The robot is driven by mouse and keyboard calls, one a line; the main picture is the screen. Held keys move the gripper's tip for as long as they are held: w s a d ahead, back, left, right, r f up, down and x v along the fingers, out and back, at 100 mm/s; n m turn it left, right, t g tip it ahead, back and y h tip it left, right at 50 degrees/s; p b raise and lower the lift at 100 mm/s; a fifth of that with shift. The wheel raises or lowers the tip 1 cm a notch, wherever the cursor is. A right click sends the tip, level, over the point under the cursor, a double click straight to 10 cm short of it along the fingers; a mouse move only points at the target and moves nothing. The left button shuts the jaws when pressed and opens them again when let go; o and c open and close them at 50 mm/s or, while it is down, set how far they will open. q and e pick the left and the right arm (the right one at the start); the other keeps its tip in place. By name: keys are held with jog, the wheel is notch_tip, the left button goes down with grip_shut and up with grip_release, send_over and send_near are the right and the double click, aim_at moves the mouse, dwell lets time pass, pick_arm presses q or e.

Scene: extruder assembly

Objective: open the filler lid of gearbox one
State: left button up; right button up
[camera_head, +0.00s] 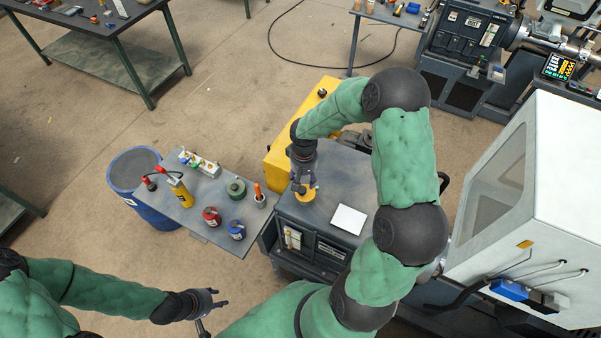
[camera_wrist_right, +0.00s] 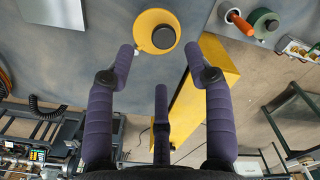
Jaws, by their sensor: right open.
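The gearbox (camera_head: 320,215) is a dark grey housing with a flat top, in the middle of the head view. The lid looks flat and seated. My right gripper (camera_head: 302,186) is over the lid, its fingers spread; in the wrist view the lid lies just beyond the open fingertips (camera_wrist_right: 160,58), with nothing between them.
A white sheet (camera_head: 348,219) lies on the gearbox top. Left of it, a small grey table (camera_head: 190,212) carries bottles, cans and a spool. A blue barrel (camera_head: 150,210) and a yellow cabinet (camera_head: 280,158) stand close. A white machine (camera_head: 560,140) closes off the right.

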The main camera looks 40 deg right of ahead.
aim_at(302, 189)
jog(key=f, duration=0.1)
jog(key=w+f+b, duration=0.1)
jog(key=f, duration=0.1)
jog(key=shift+f, duration=0.25)
jog(key=shift+s+f+b, duration=0.15)
jog(key=shift+f+b, duration=0.5)
jog(key=shift+f, duration=0.1)
jog(key=shift+s+f+b, duration=0.1)
jog(key=shift+f+b, duration=0.3)
jog(key=shift+f, duration=0.75)
jog(key=shift+w+r, duration=0.1)
jog(key=shift+w, duration=0.1)
pick_arm(q)
jog(key=f, duration=0.4)
jog(key=shift+w, duration=0.35)
pick_arm(e)
jog(key=shift+s, duration=0.1)
pick_arm(q)
jog(key=shift+f+b, duration=0.2)
jog(key=shift+b, duration=0.2)
